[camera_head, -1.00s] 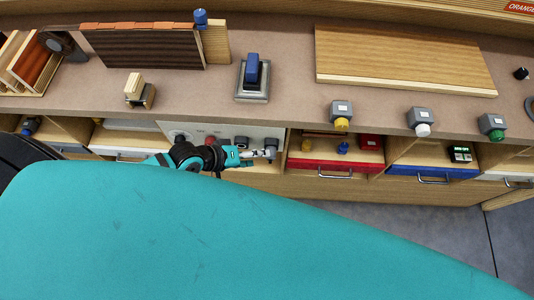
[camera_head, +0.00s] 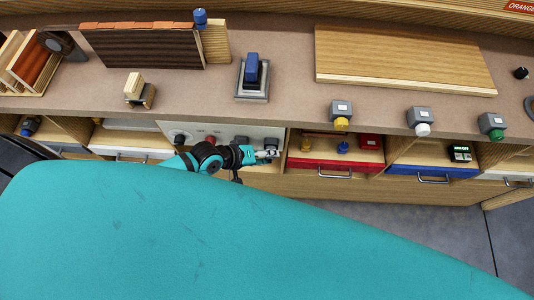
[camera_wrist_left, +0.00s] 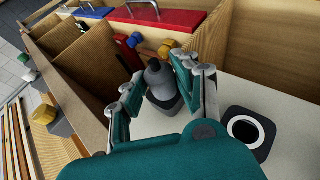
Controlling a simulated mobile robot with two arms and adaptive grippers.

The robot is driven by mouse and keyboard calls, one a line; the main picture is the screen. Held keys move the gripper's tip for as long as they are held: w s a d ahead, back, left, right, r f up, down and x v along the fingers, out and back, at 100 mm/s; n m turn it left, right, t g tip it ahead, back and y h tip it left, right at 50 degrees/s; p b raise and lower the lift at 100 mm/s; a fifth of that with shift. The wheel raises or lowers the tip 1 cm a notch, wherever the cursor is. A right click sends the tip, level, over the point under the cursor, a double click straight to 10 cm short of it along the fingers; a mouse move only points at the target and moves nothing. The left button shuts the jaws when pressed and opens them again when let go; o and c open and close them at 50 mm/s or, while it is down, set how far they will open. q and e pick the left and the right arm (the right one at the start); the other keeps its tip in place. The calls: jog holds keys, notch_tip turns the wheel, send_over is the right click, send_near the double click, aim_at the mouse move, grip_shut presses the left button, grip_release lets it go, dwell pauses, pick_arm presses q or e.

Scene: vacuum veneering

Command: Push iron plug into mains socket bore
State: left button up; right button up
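A dark grey plug (camera_wrist_left: 160,78) with a rounded, narrower top stands between the two fingers of my left gripper (camera_wrist_left: 157,84) in the left wrist view. Its lower end meets a dark square block; how deep it sits is hidden. The fingers are spread on both sides of it, and I see no clear grip. A dark square socket with a pale ring around a black bore (camera_wrist_left: 244,131) is on the panel to the right, empty. In the head view my left gripper (camera_head: 268,154) is at the right end of the white panel (camera_head: 226,130). My right gripper is not in view.
A red drawer (camera_head: 318,165) and blue drawer (camera_head: 410,172) lie right of the panel, with small knobs in the cubby above the red one. A blue-handled block (camera_head: 252,72) stands on the benchtop (camera_head: 290,70). A large teal surface (camera_head: 200,230) fills the foreground.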

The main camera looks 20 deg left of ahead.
pick_arm(q)
grip_shut()
grip_release()
grip_shut()
jog(key=shift+s, duration=0.2)
jog(key=s+p, duration=0.1)
jog(key=s+d+p, duration=0.1)
jog(key=s, duration=0.1)
jog(key=shift+s, duration=0.15)
